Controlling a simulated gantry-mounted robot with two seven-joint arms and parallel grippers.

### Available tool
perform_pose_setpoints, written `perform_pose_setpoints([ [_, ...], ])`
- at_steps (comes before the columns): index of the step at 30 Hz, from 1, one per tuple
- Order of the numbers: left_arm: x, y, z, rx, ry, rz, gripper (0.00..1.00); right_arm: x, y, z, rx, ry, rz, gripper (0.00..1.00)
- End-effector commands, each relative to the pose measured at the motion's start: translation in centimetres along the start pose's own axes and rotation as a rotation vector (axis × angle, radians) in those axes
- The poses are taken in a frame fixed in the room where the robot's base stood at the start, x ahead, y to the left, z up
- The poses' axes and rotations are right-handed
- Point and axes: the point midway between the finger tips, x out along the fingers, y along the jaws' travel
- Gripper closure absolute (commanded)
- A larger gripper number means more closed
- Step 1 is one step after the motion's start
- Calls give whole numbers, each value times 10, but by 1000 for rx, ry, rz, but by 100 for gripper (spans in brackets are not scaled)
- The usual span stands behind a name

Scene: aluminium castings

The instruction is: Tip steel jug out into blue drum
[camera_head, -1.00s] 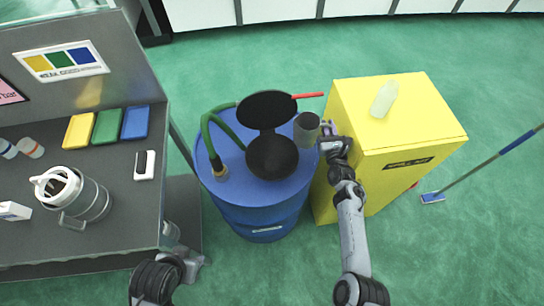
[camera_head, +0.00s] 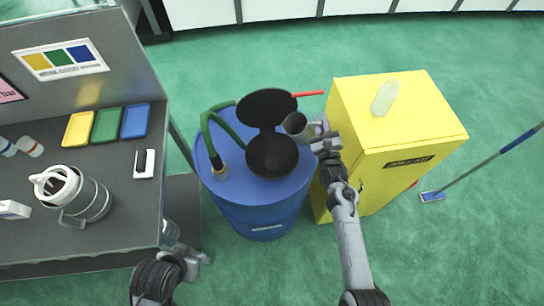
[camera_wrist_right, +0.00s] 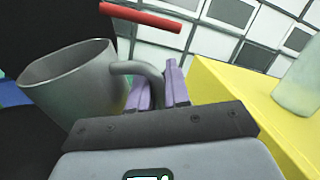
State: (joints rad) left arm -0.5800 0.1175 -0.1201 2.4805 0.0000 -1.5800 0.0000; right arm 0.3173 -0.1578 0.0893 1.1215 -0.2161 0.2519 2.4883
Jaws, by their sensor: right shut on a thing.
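The steel jug (camera_head: 296,125) is in my right gripper (camera_head: 325,135) above the right side of the blue drum (camera_head: 262,215). The gripper is shut on the jug's handle, as the right wrist view (camera_wrist_right: 160,85) shows. The jug (camera_wrist_right: 75,85) is tilted, its mouth turned left towards the black round funnel (camera_head: 272,156) on the drum top. I cannot see what is inside the jug. My left gripper (camera_head: 196,258) is low beside the bench, and its fingers are too unclear to tell their state.
A black lid (camera_head: 266,106) with a red handle (camera_head: 308,94) stands open behind the funnel. A green hose (camera_head: 210,125) joins the drum. A yellow cabinet (camera_head: 385,180) with a pale bottle (camera_head: 385,97) is close right. A grey bench (camera_head: 120,225) holds a white-lidded steel container (camera_head: 90,200).

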Motion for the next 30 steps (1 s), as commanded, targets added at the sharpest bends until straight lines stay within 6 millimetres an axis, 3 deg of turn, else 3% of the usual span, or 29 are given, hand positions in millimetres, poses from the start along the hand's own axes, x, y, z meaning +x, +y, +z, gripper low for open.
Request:
perform_pose_setpoints([
  [8, -5, -2, -1, 8, -2, -7, 58, -3, 9, 30, -172, -63, -2, 100],
  [15, 9, -2, 3, 8, -2, -6, 58, -7, 20, 33, -320, -114, -2, 100],
  [22, 32, 0, 11, 2, -1, -2, 58, -12, 34, 21, -462, -163, -5, 100],
  [30, 35, 2, 11, -5, 0, 4, 58, -14, 42, 31, -614, -217, -8, 100],
])
